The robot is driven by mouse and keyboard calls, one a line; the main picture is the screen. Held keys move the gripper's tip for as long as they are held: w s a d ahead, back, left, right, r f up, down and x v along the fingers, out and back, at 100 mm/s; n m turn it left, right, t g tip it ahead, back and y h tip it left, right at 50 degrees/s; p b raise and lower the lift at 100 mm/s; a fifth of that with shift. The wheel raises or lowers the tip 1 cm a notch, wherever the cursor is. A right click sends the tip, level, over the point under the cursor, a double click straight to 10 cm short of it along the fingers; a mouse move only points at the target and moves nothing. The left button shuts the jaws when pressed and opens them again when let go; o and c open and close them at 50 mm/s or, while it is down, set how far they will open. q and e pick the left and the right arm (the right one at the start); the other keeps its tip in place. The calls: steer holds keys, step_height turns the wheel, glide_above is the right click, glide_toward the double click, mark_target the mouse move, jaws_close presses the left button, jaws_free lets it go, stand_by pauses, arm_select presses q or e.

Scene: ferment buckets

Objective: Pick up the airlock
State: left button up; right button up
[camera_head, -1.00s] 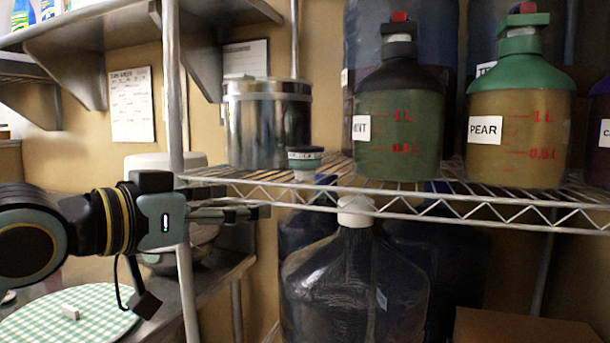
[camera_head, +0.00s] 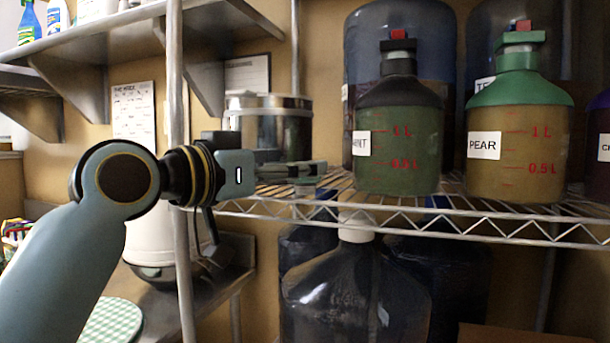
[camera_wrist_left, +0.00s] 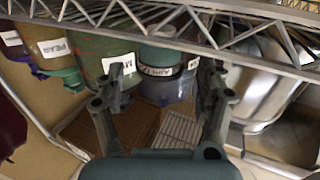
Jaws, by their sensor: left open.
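In the head view my left gripper (camera_head: 318,168) reaches in from the left just above the wire shelf's front edge and hides most or all of the airlock. How far the fingers reach around it I cannot tell. My right gripper is not in view.
On the wire shelf (camera_head: 470,226) stand a green MINT jug (camera_head: 400,150), a PEAR jug (camera_head: 517,110) and a metal pot (camera_head: 285,125) behind my gripper. A shelf post (camera_head: 178,250) stands beside my wrist. A large clear bottle (camera_head: 355,285) with a white cap is below.

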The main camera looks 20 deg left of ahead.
arm_select(q)
steer(key=shift+x, duration=1.25)
steer(key=shift+s, duration=0.1)
steer(key=c, duration=1.3)
steer(key=shift+o, duration=0.2)
steer(key=shift+r, duration=0.1)
